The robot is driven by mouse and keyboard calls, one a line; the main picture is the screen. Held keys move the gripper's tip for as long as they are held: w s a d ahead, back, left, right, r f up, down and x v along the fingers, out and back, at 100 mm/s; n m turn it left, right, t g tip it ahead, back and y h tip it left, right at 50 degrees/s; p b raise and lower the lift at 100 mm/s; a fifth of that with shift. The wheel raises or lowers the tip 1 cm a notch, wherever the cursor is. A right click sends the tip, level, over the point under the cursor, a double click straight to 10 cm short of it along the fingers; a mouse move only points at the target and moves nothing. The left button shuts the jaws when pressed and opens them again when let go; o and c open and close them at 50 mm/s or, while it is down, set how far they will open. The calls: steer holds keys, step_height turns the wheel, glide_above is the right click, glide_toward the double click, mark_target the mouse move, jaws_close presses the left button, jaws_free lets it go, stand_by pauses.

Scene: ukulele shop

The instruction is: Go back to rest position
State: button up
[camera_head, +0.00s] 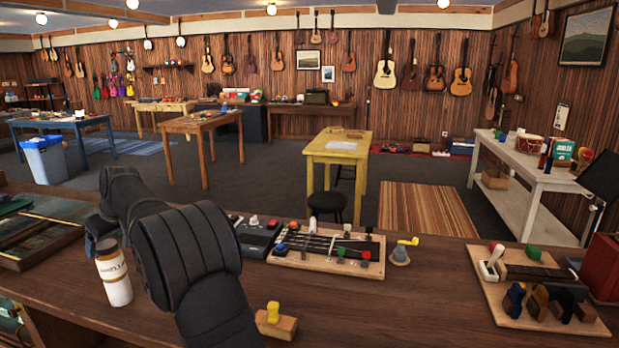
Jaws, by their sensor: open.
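My arm rises from the bottom of the picture and bends to the left over the dark wooden counter (420,300). My gripper (97,232) is at its far left end, low over the counter, partly hidden by my own wrist. It is open, and I see nothing held in it. Whether the gripper touches the bottle's cap I cannot tell.
A board with strings and coloured pegs (328,250) and a grey box (258,236) lie right of my arm. A wooden block with a yellow knob (276,320) is near the front. A tool board (535,290) is at right, a dark framed tray (35,235) at left. The counter's middle right is clear.

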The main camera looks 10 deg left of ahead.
steer(key=w+d+r, duration=0.5)
steer(key=d+r, duration=0.2)
steer(key=d, duration=0.2)
steer(key=w+d+f+m+t+h, duration=0.3)
steer(key=w+d+f+m, duration=0.15)
steer(key=w+m, duration=0.35)
steer(key=w+d+f+m+t+h, duration=0.2)
steer(key=w+d+f+m, duration=0.25)
steer(key=w, duration=0.45)
steer(key=s+a+f, duration=0.1)
steer(key=a+f, duration=0.2)
steer(key=a, duration=0.2)
steer(key=shift+s+a+m, duration=0.15)
steer(key=shift+a+m, duration=0.05)
steer(key=shift+m, duration=0.25)
